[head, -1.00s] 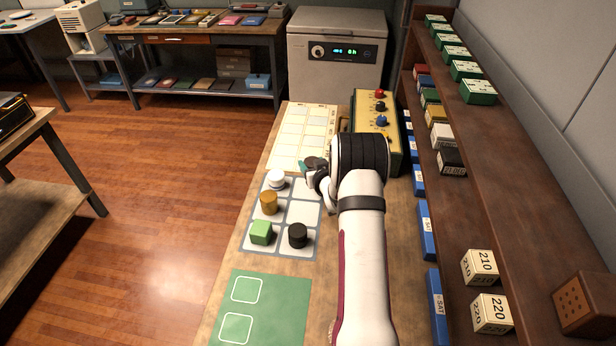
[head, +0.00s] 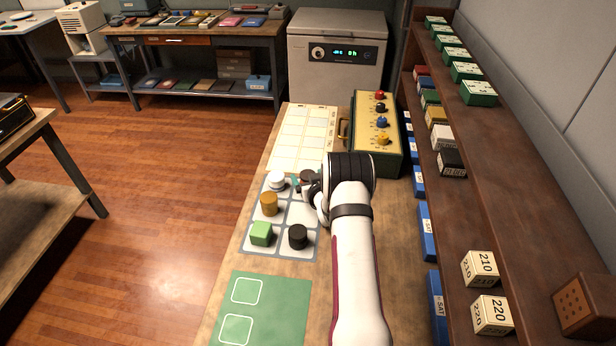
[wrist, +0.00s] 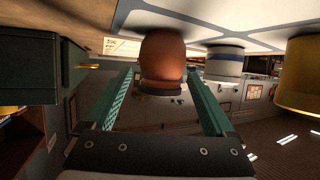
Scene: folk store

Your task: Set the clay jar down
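The clay jar is brown with a dark lid (head: 308,176). In the wrist view the jar (wrist: 162,58) appears upside down, between the two green fingers of my gripper (wrist: 162,75). In the head view my gripper (head: 306,186) is at the far right cell of the grey mat (head: 269,249), right of the white pot (head: 277,181). The jar is upright at that cell. Its base is at the mat surface or just above it; I cannot tell which. My arm hides part of the cell.
The mat also holds an ochre jar (head: 269,204), a green block (head: 261,233) and a black knob-like piece (head: 298,237). A green box with coloured knobs (head: 377,135) stands behind my gripper. A green mat (head: 275,305) lies bare in front.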

